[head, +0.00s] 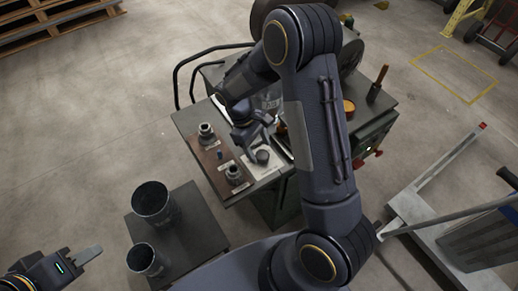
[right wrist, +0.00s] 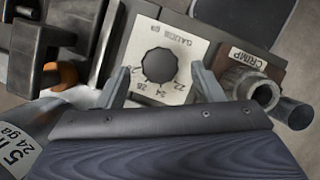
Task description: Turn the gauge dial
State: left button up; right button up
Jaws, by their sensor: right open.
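The gauge dial (right wrist: 158,65) is a dark round knob with a scalloped edge on a white plate (right wrist: 183,45) printed with numbers such as 22, 24 and 26. In the head view the dial (head: 262,156) sits at the front right of the worktable. My right gripper (right wrist: 160,84) is open, its fingers on either side of the dial and apart from it in the right wrist view. In the head view this gripper (head: 256,142) is just above the dial, partly hidden by its own arm. My left gripper (head: 78,261) is at the lower left, away from the dial; its jaw gap is unclear.
Beside the dial, a brown board (head: 213,163) holds metal fittings, one by a CRIMP label (right wrist: 242,58). A machine with dark parts (right wrist: 42,45) is on the dial's other side. Two dark cylinders (head: 153,203) stand on a low grey stand (head: 196,225).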

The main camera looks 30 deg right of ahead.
jog(key=shift+x, duration=1)
jog(key=shift+c, duration=0.4)
jog(key=c, duration=0.9)
jog(key=shift+m, duration=0.4)
jog(key=m+y, duration=0.1)
jog(key=m, duration=0.1)
jog(key=shift+d+m+b, duration=0.1)
jog(key=shift+m+b, duration=0.25)
jog(key=shift+m, duration=0.05)
jog(key=shift+d+m+y, duration=0.1)
jog(key=shift+m+y, duration=0.9)
jog(key=shift+m, duration=1.2)
jog(key=shift+b, duration=0.3)
